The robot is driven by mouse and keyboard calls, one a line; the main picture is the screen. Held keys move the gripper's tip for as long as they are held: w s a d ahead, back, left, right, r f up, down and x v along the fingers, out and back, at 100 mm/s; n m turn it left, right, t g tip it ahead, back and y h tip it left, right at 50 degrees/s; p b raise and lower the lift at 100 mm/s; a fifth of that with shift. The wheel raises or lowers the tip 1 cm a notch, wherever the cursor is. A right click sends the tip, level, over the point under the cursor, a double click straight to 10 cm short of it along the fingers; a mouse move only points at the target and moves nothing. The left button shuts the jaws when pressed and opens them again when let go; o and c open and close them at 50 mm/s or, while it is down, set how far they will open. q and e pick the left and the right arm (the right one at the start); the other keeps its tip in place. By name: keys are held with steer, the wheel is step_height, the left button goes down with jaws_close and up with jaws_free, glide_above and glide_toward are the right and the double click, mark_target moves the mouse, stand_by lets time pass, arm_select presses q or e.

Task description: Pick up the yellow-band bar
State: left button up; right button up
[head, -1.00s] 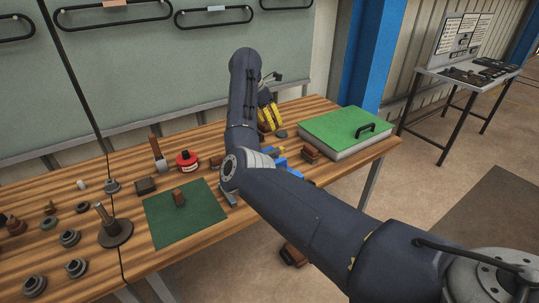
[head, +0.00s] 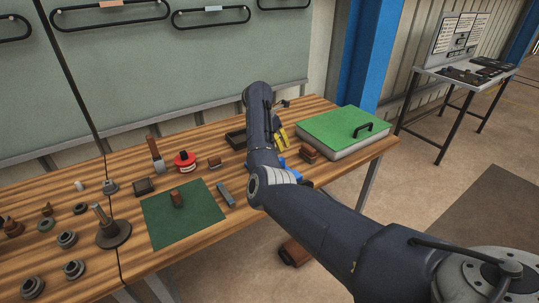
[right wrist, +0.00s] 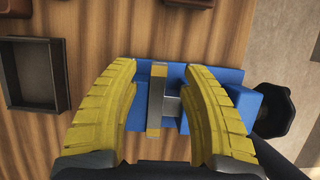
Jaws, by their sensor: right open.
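The yellow-band bar (right wrist: 158,90) is a narrow grey bar with a yellow end, lying over the blue vise (right wrist: 143,75) in the right wrist view. My right gripper (right wrist: 160,78) is open, its two yellow fingers on either side of the bar with gaps to both sides. In the head view the right gripper (head: 281,138) is partly hidden behind my arm, above the blue vise (head: 291,164). The bar itself is hidden there. My left gripper is not in view.
A dark shallow tray (right wrist: 35,75) lies left of the vise, and a black knob (right wrist: 273,110) is at its right. In the head view a green-topped box (head: 345,128) stands right, a red tin (head: 185,162) and a green mat (head: 184,215) left.

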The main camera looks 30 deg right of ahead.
steer(key=shift+x, duration=1.95)
steer(key=shift+r, duration=0.1)
jaws_close()
